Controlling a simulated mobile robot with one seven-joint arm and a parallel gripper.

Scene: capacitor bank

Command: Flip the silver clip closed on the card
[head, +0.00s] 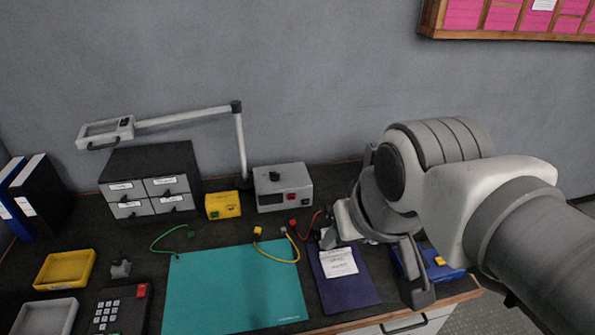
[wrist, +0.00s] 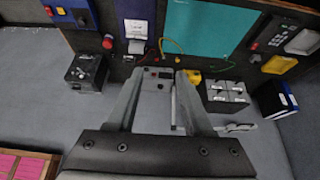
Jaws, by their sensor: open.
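The white printed card (head: 338,262) lies on a dark blue clipboard (head: 350,291) right of the teal mat. The card (wrist: 136,28) also shows near the top of the wrist view. The small silver clip (head: 328,239) is at the card's wall-side edge, close to my gripper in the head view; it also shows in the wrist view (wrist: 137,46). It is too small to tell its lever's angle. My gripper (head: 382,250) is open and empty, above the bench. In the wrist view its fingers (wrist: 160,78) stand apart, with the clip beyond and left of them.
A grey power supply (head: 283,187) and yellow box (head: 222,205) stand at the back, beside a drawer unit (head: 150,180) and lamp arm (head: 185,117). Yellow and red leads lie near the clipboard. The teal mat (head: 235,287) is mostly clear.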

